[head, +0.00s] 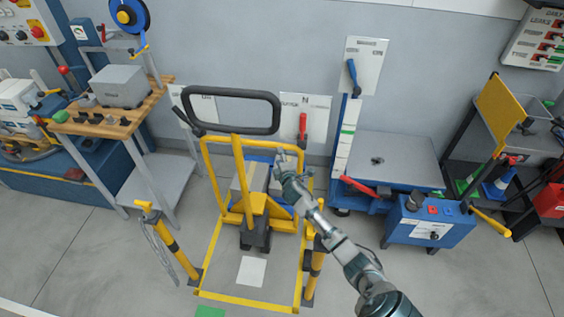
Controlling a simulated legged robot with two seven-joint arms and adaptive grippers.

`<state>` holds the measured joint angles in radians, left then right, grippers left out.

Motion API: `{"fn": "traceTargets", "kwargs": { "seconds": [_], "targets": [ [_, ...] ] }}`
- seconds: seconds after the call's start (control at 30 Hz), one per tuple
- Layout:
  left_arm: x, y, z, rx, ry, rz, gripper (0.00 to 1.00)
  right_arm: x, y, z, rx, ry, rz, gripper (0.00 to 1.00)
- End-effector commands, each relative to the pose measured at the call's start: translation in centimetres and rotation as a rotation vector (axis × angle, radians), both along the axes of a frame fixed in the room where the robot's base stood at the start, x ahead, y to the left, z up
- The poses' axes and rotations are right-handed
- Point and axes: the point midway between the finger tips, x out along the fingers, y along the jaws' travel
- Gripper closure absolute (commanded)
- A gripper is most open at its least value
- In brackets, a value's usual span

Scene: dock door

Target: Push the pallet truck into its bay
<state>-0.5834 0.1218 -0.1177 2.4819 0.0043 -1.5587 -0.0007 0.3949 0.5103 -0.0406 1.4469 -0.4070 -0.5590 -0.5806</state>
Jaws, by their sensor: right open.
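The pallet truck (255,204) stands in the middle of the head view, with a yellow body, a yellow shaft and dark wheels low in front. Its black loop handle (232,129) is at the top of the shaft. The truck is within the far part of the yellow-outlined bay (248,301); how far its back end reaches is hidden. My right gripper (291,162) is open and empty, to the right of the shaft and below the handle's right end, apart from the handle. It covers part of the truck's right side. My left gripper is out of view.
Yellow-and-black posts (172,245) stand at both sides of the bay's front. A white square (251,271) lies on its floor. A wooden-topped bench (113,128) stands left. A blue lift table (385,160) and blue control box (428,221) stand right.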

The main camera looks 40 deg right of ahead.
Motion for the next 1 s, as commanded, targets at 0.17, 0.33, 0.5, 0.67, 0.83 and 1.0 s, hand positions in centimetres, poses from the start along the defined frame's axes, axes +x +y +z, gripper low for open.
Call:
{"fn": "traceTargets", "kwargs": {
  "seconds": [0.17,0.33,0.5,0.67,0.83,1.0],
  "targets": [
    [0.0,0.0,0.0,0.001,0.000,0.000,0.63,-1.8,0.9,0.3,0.000,0.001,-0.001,0.46],
    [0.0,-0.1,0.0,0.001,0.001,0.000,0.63,-2.3,1.0,0.4,0.002,0.000,-0.001,0.46],
    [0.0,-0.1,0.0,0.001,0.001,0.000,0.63,-2.3,1.0,0.4,0.001,0.001,-0.001,0.46],
    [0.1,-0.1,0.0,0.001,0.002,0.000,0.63,-2.3,1.0,0.4,0.001,0.001,-0.001,0.46],
    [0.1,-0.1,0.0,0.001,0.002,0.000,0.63,-2.3,1.1,0.4,0.001,0.001,-0.001,0.46],
    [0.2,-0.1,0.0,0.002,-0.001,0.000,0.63,-2.3,1.2,0.4,0.000,0.000,-0.001,0.46]
  ]
}}
